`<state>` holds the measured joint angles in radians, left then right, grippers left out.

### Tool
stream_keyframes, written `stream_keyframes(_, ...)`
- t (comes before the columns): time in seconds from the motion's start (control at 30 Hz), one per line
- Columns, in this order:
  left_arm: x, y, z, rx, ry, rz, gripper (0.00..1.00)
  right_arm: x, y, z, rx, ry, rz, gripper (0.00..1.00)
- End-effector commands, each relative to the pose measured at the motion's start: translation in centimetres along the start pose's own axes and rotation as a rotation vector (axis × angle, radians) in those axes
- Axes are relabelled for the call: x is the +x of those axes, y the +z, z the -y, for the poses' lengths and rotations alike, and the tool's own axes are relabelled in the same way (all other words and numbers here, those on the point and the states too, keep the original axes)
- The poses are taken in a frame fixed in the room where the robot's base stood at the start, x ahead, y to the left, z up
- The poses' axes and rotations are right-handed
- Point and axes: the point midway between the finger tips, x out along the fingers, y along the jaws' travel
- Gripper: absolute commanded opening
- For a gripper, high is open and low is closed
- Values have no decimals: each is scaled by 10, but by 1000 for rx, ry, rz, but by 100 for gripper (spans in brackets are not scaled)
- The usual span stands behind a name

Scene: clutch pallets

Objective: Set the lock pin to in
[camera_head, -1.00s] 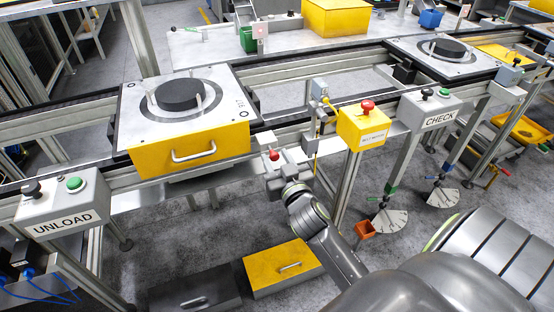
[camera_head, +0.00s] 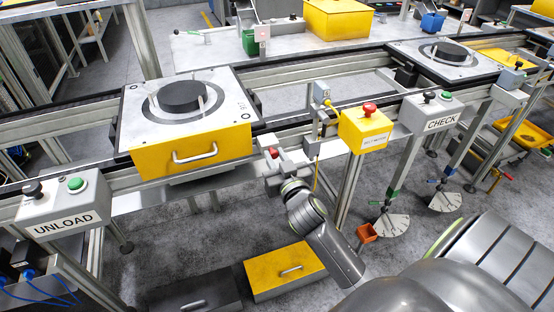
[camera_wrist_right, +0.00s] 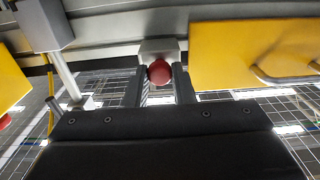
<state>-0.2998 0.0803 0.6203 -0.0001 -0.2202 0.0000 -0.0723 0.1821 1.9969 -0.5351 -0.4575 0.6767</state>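The lock pin shows as a red round knob (camera_head: 273,153) on a grey block at the front of the conveyor rail, right of the yellow-fronted pallet. It also shows in the right wrist view (camera_wrist_right: 159,72). My right gripper (camera_head: 271,162) is at the knob. In the right wrist view its two fingers (camera_wrist_right: 160,82) stand apart, one on each side of the knob, close to it. I see no clear grip on it. The fingers partly hide the pin's mount. My left gripper is not in view.
A pallet with a yellow drawer front (camera_head: 192,155) and handle stands left of the knob. A yellow box with a red button (camera_head: 364,128) stands to the right. UNLOAD (camera_head: 64,208) and CHECK (camera_head: 435,114) boxes flank the line. A yellow case (camera_head: 284,272) lies on the floor below.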

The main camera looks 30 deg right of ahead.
Motion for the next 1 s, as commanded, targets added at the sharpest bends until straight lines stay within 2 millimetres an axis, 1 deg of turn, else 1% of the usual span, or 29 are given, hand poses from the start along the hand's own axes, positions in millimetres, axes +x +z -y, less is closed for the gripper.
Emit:
stream_keyframes(0.03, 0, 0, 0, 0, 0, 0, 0, 1, -3, 0, -1, -1, -5, 28)
stream_keyframes(0.1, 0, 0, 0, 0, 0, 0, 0, 1, -3, 0, -1, -1, -5, 37)
stream_keyframes(0.17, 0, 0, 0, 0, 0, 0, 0, 1, -2, 0, -1, -1, -5, 44)
stream_keyframes(0.43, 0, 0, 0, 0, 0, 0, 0, 0, -2, 0, 0, -1, -3, 44)
stream_keyframes(0.57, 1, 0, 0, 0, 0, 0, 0, -8, 0, 0, 2, -1, -2, 44)
stream_keyframes(0.67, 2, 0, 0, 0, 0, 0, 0, -23, 0, 0, 2, 0, -1, 44)
stream_keyframes(1.0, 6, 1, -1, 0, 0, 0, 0, -94, 0, 0, 3, 1, 0, 44)
